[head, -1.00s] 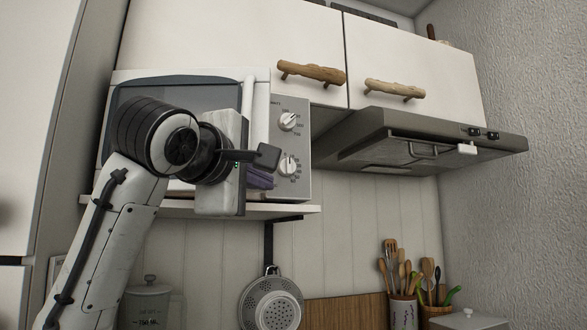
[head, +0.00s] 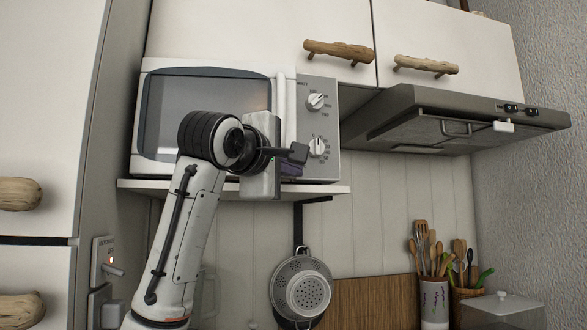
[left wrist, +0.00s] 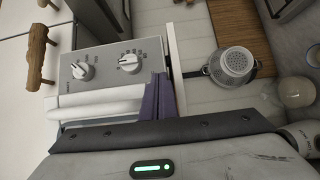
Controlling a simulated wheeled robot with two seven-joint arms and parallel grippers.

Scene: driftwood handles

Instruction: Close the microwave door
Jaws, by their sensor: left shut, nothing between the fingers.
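The white microwave (head: 240,66) stands on a wall shelf in the head view. Its dark-windowed door (head: 158,118) looks flush or nearly flush with the front; a small gap is hard to rule out. The white upright door handle (head: 281,93) is beside the grey knob panel (head: 328,95). It also shows in the left wrist view (left wrist: 95,105). My left gripper (head: 290,168) is shut and empty in front of the door's lower right part, near the handle and panel. Its purple fingers (left wrist: 160,98) show in the left wrist view; contact is unclear. My right gripper is out of view.
Cabinets with driftwood handles (head: 338,51) are above the microwave. A range hood (head: 455,120) juts out at right. A colander (head: 300,290) hangs below the shelf (head: 135,187). Utensil pots (head: 434,300) stand at lower right. A tall cabinet (head: 45,110) is at left.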

